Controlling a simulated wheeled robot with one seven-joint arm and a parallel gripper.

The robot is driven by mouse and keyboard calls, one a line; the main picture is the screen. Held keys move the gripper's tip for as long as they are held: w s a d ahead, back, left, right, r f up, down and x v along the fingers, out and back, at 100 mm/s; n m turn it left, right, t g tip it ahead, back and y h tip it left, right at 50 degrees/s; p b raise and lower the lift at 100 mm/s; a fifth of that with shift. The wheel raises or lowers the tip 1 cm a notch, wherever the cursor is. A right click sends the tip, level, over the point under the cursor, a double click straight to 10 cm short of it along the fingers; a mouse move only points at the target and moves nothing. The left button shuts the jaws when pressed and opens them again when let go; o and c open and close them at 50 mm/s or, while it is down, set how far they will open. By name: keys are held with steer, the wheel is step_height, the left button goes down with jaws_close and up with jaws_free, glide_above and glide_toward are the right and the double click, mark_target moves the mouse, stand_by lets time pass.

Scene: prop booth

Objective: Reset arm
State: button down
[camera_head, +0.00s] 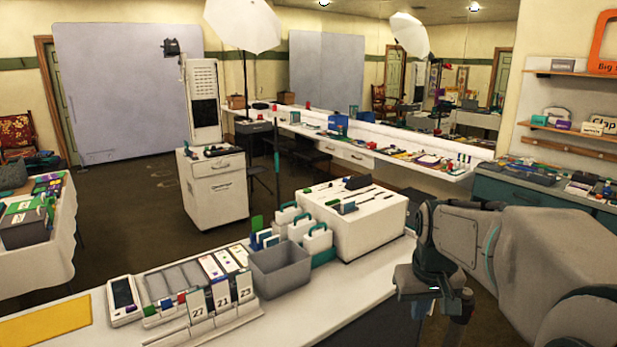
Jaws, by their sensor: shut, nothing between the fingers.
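My arm comes in from the lower right of the head view. My gripper (462,306) hangs at its end, pointing down, in front of the right end of the near white counter (330,313). It is shut and holds nothing. The fingertips are small and dark in this view. The gripper is apart from the objects on the counter.
The near counter holds a grey bin (280,272), a white box (352,225) with tools on top, numbered cards (222,296) and a yellow mat (45,324). A white cabinet (213,187) stands behind. Shelves and a teal-fronted counter (560,197) are at right. Dark floor lies between.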

steer(key=s+a+f, duration=0.1)
steer(key=s+a, duration=0.2)
steer(key=s, duration=0.5)
steer(key=s+a+f+t, duration=0.1)
steer(key=s+a, duration=0.2)
steer(key=s, duration=0.4)
steer(key=shift+s+f+m, duration=0.3)
steer(key=shift+s, duration=0.05)
steer(key=c, duration=1.7)
jaws_free()
